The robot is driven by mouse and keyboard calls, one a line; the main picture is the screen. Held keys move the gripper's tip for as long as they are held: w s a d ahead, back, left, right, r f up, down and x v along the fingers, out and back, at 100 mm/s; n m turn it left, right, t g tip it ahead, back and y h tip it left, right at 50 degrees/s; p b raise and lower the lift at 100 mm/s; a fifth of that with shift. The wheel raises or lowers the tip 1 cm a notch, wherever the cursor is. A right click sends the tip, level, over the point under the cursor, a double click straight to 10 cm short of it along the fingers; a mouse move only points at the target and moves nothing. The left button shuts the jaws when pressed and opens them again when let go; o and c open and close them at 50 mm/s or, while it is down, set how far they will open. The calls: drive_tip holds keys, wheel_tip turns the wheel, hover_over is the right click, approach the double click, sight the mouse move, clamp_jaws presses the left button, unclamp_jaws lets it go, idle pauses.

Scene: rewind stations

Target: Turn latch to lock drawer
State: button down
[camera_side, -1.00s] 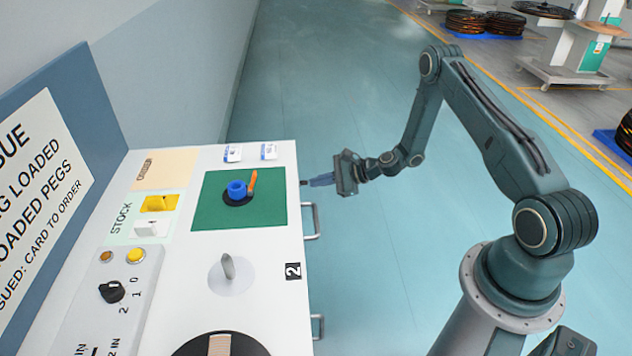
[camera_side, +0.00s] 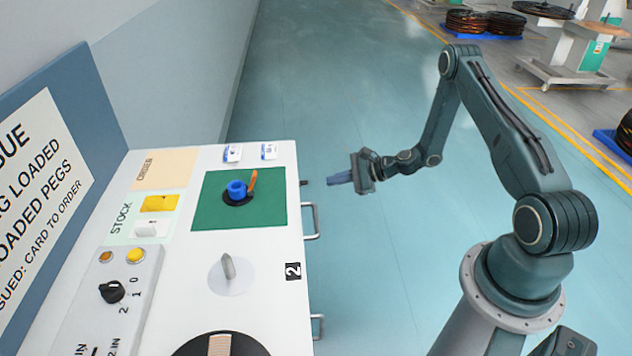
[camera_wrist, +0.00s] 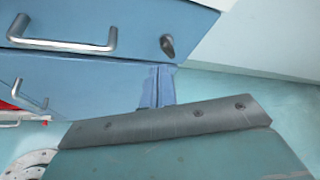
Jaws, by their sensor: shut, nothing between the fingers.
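The latch (camera_wrist: 169,46) is a small dark grey knob on the blue drawer front (camera_wrist: 132,14), right of the bar handle (camera_wrist: 62,38) in the wrist view. Its long side runs near upright in that picture, slightly tilted. In the side view the latch (camera_side: 303,182) is a small dark stub on the bench's front edge, and the handle (camera_side: 313,221) is nearer the camera. My gripper (camera_side: 329,180) is shut and empty, with its blue fingers pointing at the bench front and a gap between them and the latch. Its fingertips (camera_wrist: 160,68) also show in the wrist view, below the latch.
A second handle (camera_wrist: 30,95) is on a lower drawer. The bench top holds a green mat (camera_side: 268,213) with a blue spool (camera_side: 236,189) and an orange lever (camera_side: 253,180), plus a grey knob (camera_side: 228,267). The floor (camera_side: 370,270) between bench and arm is clear.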

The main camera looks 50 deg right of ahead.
sight(302, 183)
drive_tip(key=shift+w+d+r, duration=0.3)
drive_tip(key=shift+d+r, duration=0.05)
drive_tip(key=shift+d, duration=0.3)
drive_tip(key=shift+w+d+r, duration=0.25)
drive_tip(key=shift+d+r, duration=0.05)
drive_tip(key=shift+d, duration=0.3)
drive_tip(key=shift+w+a, duration=0.1)
drive_tip(key=w+a, duration=0.4)
drive_tip(key=shift+w+a, duration=0.4)
drive_tip(key=shift+f, duration=0.55)
idle(0.5)
drive_tip(key=shift+s+a+f, duration=0.4)
drive_tip(key=shift+s+a, duration=0.15)
idle(0.8)
drive_tip(key=shift+s+a+r, duration=0.15)
drive_tip(key=shift+s+r, duration=0.05)
drive_tip(key=shift+r, duration=0.15)
drive_tip(key=s+d, duration=0.4)
drive_tip(key=shift+d, duration=0.15)
idle(0.7)
